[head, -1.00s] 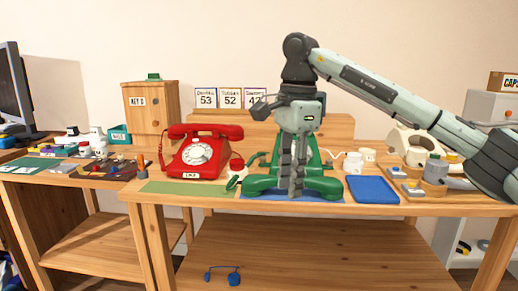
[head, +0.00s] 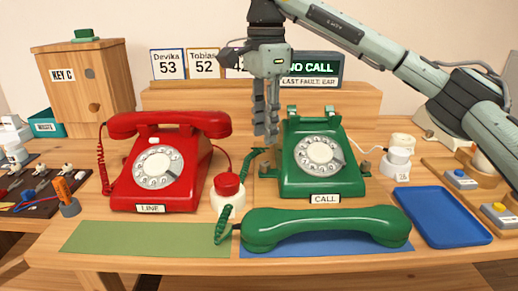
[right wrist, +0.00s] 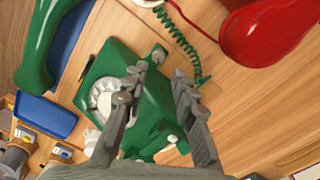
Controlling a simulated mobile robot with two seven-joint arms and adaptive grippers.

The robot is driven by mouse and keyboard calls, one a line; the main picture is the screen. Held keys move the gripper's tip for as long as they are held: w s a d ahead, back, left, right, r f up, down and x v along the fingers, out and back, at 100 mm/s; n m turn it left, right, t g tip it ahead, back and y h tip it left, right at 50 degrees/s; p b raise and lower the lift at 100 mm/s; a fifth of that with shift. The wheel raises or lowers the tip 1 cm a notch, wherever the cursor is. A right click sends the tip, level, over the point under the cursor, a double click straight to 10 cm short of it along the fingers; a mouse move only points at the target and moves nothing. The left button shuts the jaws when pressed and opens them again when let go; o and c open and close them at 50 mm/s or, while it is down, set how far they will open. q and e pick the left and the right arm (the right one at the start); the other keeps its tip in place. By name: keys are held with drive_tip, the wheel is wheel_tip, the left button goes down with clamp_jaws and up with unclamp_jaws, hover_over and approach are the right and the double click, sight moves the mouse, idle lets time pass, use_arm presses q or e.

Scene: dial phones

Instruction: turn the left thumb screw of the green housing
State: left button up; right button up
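The green housing is a green dial phone body (head: 318,178) labelled CALL, standing at the middle of the table. It also shows in the right wrist view (right wrist: 150,108). Its left thumb screw (head: 264,169) is a small grey knob at its left side, and it appears near the fingertips in the right wrist view (right wrist: 158,54). Another knob (head: 365,167) is at the right side. My right gripper (head: 265,135) points down above the left side of the housing. Its fingers (right wrist: 158,75) are apart with nothing between them. I cannot tell that it touches anything. My left gripper is out of view.
A green handset (head: 325,228) lies on a blue mat in front of the housing. A red phone (head: 165,170) stands left, with a red-capped white bottle (head: 228,195) between. A blue tray (head: 442,217) lies right. The green mat (head: 140,239) is bare.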

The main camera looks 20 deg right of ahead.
sight(265, 163)
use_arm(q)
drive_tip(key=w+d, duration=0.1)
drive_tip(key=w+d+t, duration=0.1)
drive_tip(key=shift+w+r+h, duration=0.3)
use_arm(e)
wheel_tip(265, 163, down, 7)
drive_tip(key=shift+s+f, duration=0.1)
drive_tip(key=shift+s, duration=0.05)
drive_tip(key=shift+c, duration=0.3)
clamp_jaws()
